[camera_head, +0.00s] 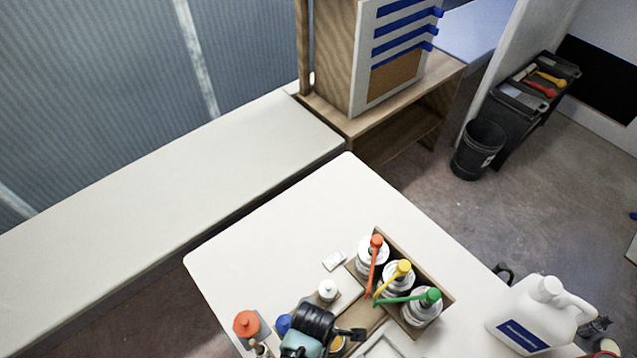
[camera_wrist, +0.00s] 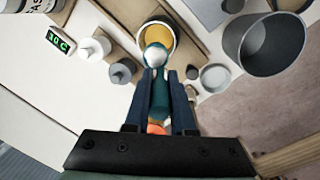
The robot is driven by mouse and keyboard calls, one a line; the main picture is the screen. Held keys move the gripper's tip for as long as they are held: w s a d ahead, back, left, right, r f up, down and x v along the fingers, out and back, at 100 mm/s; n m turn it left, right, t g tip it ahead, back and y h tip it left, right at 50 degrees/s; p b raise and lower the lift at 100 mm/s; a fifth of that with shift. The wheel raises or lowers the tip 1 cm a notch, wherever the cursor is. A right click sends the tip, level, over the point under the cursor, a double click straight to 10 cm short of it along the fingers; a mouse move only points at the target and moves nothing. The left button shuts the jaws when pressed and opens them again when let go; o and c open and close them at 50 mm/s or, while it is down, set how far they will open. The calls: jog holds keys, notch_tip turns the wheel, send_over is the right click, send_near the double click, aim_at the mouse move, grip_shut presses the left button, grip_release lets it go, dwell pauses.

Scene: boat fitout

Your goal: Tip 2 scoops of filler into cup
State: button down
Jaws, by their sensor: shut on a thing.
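My gripper (camera_wrist: 158,100) is shut on a slim teal tool (camera_wrist: 158,92), which looks like a scoop. The tool has a pale rounded tip and an orange end. In the wrist view its tip overlaps an open round tub (camera_wrist: 170,28) with yellow-tan contents. I cannot tell whether the tip is inside or above the tub. A wide grey, open cup-like container (camera_wrist: 262,48) stands to the right in the wrist view and looks empty. In the head view my gripper (camera_head: 350,334) is low over the table, and the tool is mostly hidden.
A wooden caddy (camera_head: 433,280) holds several bottles with red, yellow and green pumps. A white jug (camera_head: 530,312) is at right. A small white bottle (camera_head: 327,290) and an orange-topped container (camera_head: 246,324) stand nearby. The white table's (camera_head: 290,225) far part is clear.

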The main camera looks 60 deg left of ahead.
jog(key=shift+w+d+g+y+b, duration=0.15)
jog(key=shift+w+g+y+b, duration=0.25)
jog(key=shift+w+g, duration=0.5)
jog(key=g+b, duration=0.1)
jog(key=w+g+b, duration=0.1)
jog(key=g+b, duration=0.1)
jog(key=shift+d+f+y, duration=0.1)
jog(key=shift+d+y, duration=0.1)
jog(key=shift+y, duration=0.2)
jog(key=g+b, duration=0.2)
jog(key=w+g+y+b, duration=0.1)
jog(key=g+b, duration=0.1)
jog(key=b, duration=0.1)
jog(key=w+g+b, duration=0.1)
jog(key=b, duration=0.2)
jog(key=shift+w+d+f+g, duration=0.2)
jog(key=shift+w+d+g, duration=0.05)
jog(key=shift+d+g, duration=0.15)
jog(key=shift+y, duration=0.3)
jog(key=shift+r+m, duration=0.15)
jog(key=shift+m, duration=0.15)
